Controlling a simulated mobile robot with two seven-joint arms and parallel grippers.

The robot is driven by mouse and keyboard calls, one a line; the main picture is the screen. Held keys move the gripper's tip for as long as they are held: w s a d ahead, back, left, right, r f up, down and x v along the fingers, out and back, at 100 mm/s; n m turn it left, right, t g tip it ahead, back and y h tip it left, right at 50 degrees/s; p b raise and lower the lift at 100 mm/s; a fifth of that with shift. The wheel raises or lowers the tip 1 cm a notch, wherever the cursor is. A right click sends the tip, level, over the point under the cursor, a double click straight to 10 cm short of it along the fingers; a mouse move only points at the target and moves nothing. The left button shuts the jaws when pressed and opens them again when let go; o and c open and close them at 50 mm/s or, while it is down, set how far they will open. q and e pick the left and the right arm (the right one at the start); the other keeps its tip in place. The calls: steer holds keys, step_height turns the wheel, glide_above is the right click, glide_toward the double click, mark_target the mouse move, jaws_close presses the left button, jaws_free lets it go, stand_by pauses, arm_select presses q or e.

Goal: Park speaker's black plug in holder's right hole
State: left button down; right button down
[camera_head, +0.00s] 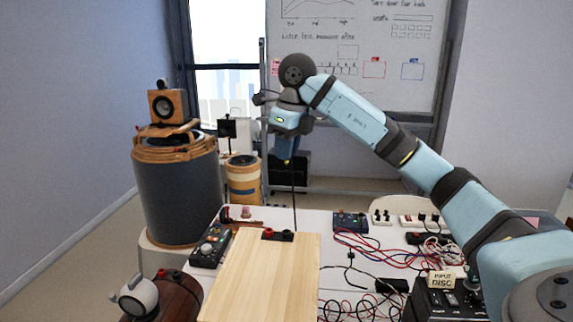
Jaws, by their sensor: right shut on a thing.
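My right gripper (286,158) points down above the far edge of a pale wooden box or board (262,280), well clear of it. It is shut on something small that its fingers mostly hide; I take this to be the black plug. A thin dark line (294,195) runs from it straight down to a black terminal block (278,236) with red parts at the board's far edge. I cannot tell if the line touches the block. A small white block with black spots (381,217) stands farther back on the table; whether it is the holder is unclear. My left gripper is out of view.
Red and blue cables (375,246) tangle right of the board. A blue-black box (350,221), a white strip (420,219) and a control box (210,246) flank it. A speaker (168,104) sits on a drum at left.

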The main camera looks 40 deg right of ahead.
steer(key=shift+r, duration=0.25)
step_height(320, 180, up, 3)
steer(key=p, duration=0.3)
steer(key=shift+r, duration=0.15)
steer(key=shift+r+p, duration=0.4)
steer(key=shift+p, duration=0.1)
steer(key=shift+f, duration=0.1)
steer(key=shift+f, duration=0.1)
